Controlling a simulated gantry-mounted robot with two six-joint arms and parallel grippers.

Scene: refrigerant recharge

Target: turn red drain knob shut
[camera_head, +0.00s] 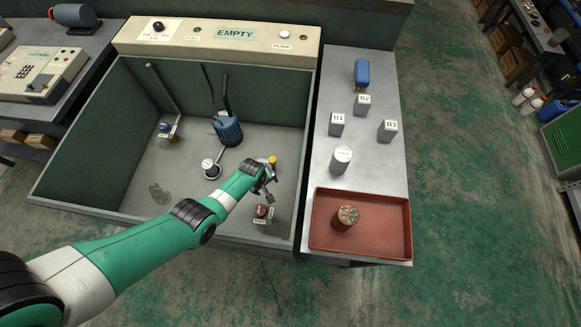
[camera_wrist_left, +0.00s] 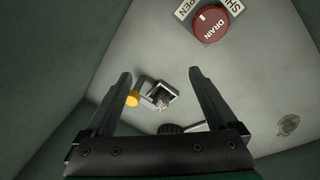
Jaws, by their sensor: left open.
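The red drain knob (camera_head: 262,211) sits on the floor of the grey-green basin, near its front right corner. In the left wrist view the round red knob (camera_wrist_left: 211,26), marked DRAIN, is at the top, beside a plate (camera_wrist_left: 187,9) lettered OPEN and SH, partly cut off. A small white mark shows on the knob's side toward OPEN. My left gripper (camera_head: 268,186) is above the basin floor, just behind the knob in the head view. Its two fingers (camera_wrist_left: 160,76) are apart and empty, with the knob beyond and to the right of their tips. My right gripper is not in view.
A yellow-capped fitting (camera_head: 273,160) stands just behind my gripper. A blue pump (camera_head: 228,130) and a round white-topped part (camera_head: 209,166) are further left in the basin. A reddish tray (camera_head: 330,245) is on the bench at right. The basin's front wall is close to the knob.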

